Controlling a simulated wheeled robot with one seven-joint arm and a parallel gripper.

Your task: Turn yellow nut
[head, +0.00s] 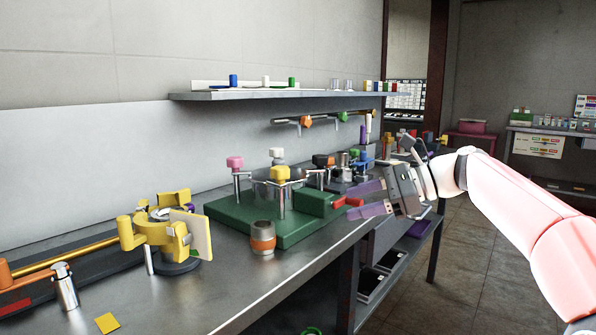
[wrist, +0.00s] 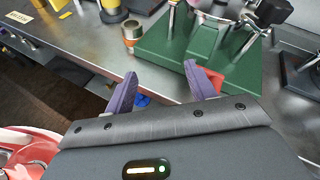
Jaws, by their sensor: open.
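The yellow nut (head: 282,174) sits on top of a front post of the green fixture (head: 225,212) on the bench, beside a clear round vessel. In the wrist view, the green fixture (wrist: 205,62) fills the upper middle; a yellow bit shows at the top edge, but I cannot tell whether it is the nut. My gripper (head: 340,201) has purple fingers and is open and empty, right of the nut and near the fixture's red handle (head: 348,202). The open fingers (wrist: 160,70) also show in the wrist view, with nothing between them.
A pink knob (head: 235,162), a white knob (head: 277,153) and a black knob (head: 320,160) top the fixture's other posts. An orange-banded metal cylinder (head: 263,239) stands in front. A yellow clamp assembly (head: 155,232) stands left. A shelf (head: 275,95) runs above.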

